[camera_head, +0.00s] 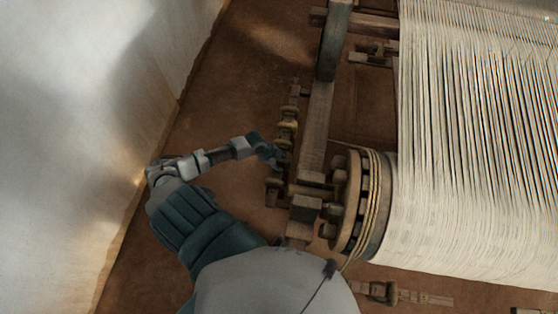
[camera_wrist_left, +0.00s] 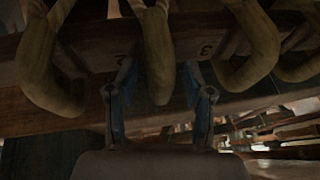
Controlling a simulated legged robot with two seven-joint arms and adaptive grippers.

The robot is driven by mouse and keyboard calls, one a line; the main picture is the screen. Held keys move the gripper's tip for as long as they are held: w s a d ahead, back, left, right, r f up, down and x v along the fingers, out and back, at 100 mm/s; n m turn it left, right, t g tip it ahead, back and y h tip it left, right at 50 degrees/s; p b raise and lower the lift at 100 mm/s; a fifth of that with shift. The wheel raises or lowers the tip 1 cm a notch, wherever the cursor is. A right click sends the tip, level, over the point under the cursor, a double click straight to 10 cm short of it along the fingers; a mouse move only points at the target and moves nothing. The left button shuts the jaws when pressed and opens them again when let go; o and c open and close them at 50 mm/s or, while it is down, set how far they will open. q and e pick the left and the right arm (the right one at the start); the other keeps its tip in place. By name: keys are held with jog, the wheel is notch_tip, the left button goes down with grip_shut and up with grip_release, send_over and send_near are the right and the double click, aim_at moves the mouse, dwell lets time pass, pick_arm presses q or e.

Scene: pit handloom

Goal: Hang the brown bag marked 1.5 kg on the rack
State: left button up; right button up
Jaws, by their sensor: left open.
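My left gripper (camera_head: 272,154) reaches a row of small yellow-brown hanging pieces (camera_head: 287,128) beside the loom's wooden beam. In the left wrist view its two blue fingers (camera_wrist_left: 158,78) are apart and point up at a wooden rail (camera_wrist_left: 100,50) marked 2 and 3. A brown strap-like loop (camera_wrist_left: 157,50) hangs between the fingers; I cannot tell whether they touch it. More loops hang to the left (camera_wrist_left: 40,70) and right (camera_wrist_left: 255,50). No 1.5 kg mark can be read, so I cannot tell which piece is the named bag. My right gripper is not in view.
The warp beam's wooden flange (camera_head: 350,205), wound with rope, stands right of my left arm. White warp threads (camera_head: 480,130) fill the right side. A pale wall (camera_head: 80,130) rises on the left. Bare brown floor (camera_head: 220,110) lies between the wall and the loom.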

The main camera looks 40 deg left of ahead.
pick_arm(q)
jog(key=v, duration=1.2)
jog(key=shift+w, duration=0.1)
